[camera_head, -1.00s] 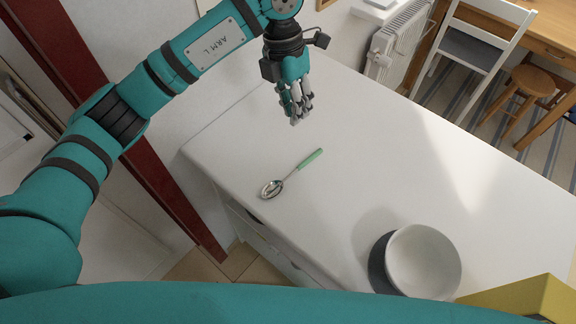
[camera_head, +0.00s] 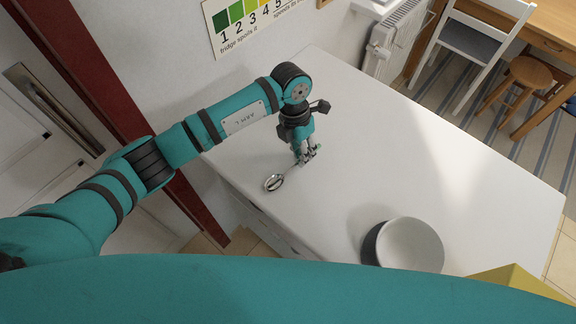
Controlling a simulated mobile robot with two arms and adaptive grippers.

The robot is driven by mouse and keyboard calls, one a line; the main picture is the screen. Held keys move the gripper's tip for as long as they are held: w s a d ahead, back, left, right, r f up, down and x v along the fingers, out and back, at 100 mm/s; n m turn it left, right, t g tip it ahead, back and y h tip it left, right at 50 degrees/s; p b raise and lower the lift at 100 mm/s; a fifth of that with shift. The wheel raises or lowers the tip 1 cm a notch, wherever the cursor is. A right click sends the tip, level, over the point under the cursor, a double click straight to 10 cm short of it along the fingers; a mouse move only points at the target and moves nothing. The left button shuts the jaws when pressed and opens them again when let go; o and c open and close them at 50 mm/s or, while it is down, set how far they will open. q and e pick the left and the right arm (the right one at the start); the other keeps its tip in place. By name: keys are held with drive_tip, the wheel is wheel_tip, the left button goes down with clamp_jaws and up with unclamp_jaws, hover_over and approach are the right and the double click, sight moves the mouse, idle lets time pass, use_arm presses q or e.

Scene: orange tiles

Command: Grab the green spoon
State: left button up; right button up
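The spoon lies on the white counter (camera_head: 400,150). Its metal bowl (camera_head: 274,183) shows to the lower left of my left gripper (camera_head: 306,159), and a short piece of the metal neck shows too. The green handle is hidden behind the gripper. The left gripper points down at the handle, with its fingertips at or very near the counter top. I cannot tell whether the fingers are closed around the handle. My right gripper is not in view.
A white bowl (camera_head: 412,245) stands near the front edge of the counter, with a yellow object (camera_head: 515,280) at its lower right. A radiator (camera_head: 397,45), a white chair (camera_head: 475,45) and a wooden stool (camera_head: 526,80) stand beyond. The counter's middle is clear.

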use_arm(q)
drive_tip(key=shift+s+f, duration=0.1)
drive_tip(key=shift+f, duration=0.05)
clamp_jaws()
